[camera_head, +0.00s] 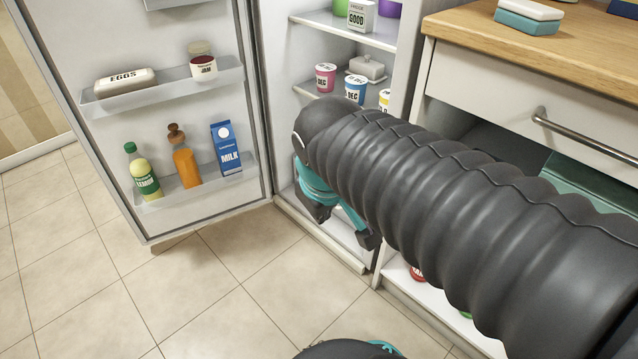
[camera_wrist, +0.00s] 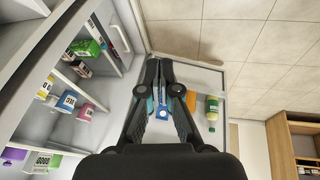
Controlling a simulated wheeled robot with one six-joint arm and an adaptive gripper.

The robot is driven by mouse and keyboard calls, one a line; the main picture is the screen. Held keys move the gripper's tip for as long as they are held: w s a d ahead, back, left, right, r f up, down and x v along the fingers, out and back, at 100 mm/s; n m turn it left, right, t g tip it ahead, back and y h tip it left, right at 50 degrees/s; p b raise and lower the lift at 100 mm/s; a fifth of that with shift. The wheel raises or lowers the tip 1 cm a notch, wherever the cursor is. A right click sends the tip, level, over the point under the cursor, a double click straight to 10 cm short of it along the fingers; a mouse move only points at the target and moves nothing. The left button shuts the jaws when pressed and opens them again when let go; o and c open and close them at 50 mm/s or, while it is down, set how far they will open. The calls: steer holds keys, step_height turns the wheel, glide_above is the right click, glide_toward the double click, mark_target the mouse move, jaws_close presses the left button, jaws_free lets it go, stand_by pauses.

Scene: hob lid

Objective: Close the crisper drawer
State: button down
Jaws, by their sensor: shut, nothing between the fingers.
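The crisper drawer (camera_wrist: 119,32) appears to be the pale panel with a long slot in the low part of the fridge, at the upper left of the wrist view. How far out it stands is hard to tell. In the head view my arm hides most of the fridge's low part. My gripper (camera_wrist: 159,66) is shut and empty, its fingertips together in front of the fridge opening, to the right of the drawer in the wrist view. I cannot tell whether it touches the drawer.
The fridge door (camera_head: 188,122) stands wide open at left, with bottles and a milk carton (camera_head: 226,149) in its racks. Cups and a jar stand on the fridge shelves (camera_head: 345,28). A wooden counter (camera_head: 560,55) with a handled drawer is at right. The tiled floor is clear.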

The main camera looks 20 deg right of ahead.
steer(key=w+d+f+n+g+h, duration=0.25)
steer(key=w+f+n, duration=0.3)
steer(key=w, duration=0.35)
steer(key=w+d+f+n+g+h+b, duration=0.1)
steer(key=w+d+f+n+h, duration=0.3)
steer(key=w+n, duration=0.35)
steer(key=w+d+f+n+g+h, duration=0.1)
steer(key=w+d+f+n+h, duration=0.3)
steer(key=w, duration=0.5)
steer(key=w+a+f+n+t+h, duration=0.1)
steer(key=w+f+n+t+h, duration=0.1)
steer(key=w+f+n, duration=0.45)
steer(key=w+a+f+n+t+h+b, duration=0.1)
steer(key=w+f+n+t, duration=0.15)
steer(key=f+n, duration=0.7)
steer(key=w+f+n+t+h, duration=0.2)
steer(key=w+f+n, duration=0.3)
steer(key=f, duration=0.7)
steer(key=x, duration=1.3)
steer(key=shift+w+d+m, duration=0.25)
steer(key=shift+w+m, duration=0.1)
steer(key=shift+m, duration=0.05)
steer(key=shift+f+b, duration=0.1)
steer(key=shift+b, duration=0.25)
